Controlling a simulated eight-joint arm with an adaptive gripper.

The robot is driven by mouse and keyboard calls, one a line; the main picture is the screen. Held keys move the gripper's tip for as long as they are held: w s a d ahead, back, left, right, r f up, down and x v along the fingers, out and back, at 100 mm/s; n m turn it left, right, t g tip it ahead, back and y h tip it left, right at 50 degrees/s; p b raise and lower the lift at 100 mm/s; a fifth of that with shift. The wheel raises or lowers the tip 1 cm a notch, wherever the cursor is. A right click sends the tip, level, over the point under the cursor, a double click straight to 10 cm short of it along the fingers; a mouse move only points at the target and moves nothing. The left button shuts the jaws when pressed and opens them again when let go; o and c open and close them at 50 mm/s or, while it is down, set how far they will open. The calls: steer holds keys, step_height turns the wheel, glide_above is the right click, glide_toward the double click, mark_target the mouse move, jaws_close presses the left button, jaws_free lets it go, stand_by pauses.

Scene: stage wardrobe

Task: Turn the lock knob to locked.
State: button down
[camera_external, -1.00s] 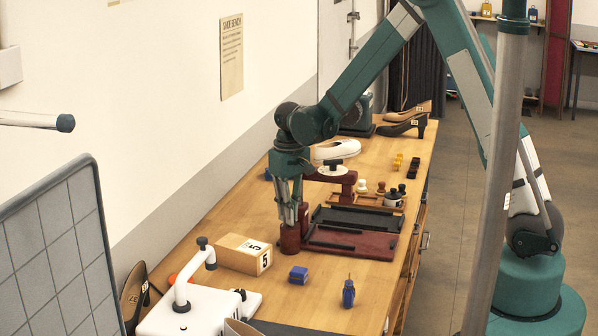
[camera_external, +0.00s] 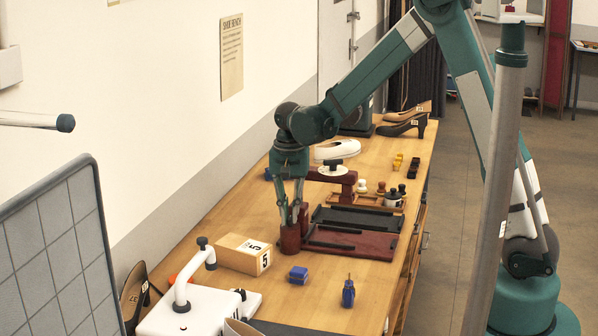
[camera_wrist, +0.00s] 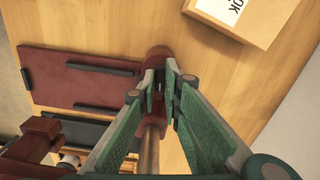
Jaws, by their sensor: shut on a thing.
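My gripper (camera_external: 291,222) points down at a dark red upright cylinder (camera_external: 290,240) beside the dark red board (camera_external: 350,242). A second dark red post stands close behind it. In the wrist view the fingertips (camera_wrist: 160,75) close in between a dark red cylinder end (camera_wrist: 158,54) and another dark red part with a pale rod (camera_wrist: 150,150). The jaws are shut on a dark red part, largely hidden by the fingers. I cannot tell for certain which part is the lock knob, nor read any locked mark.
A wooden box marked 5 (camera_external: 243,254) stands just left of the gripper. A white device with a curved handle (camera_external: 190,305) is at the near left. Black tray (camera_external: 358,219) lies behind the board.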

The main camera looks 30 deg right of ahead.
mark_target(290, 218)
steer(key=shift+m, duration=0.5)
steer(key=c, duration=2.5)
jaws_free()
steer(key=shift+r, duration=0.15)
step_height(290, 218, up, 12)
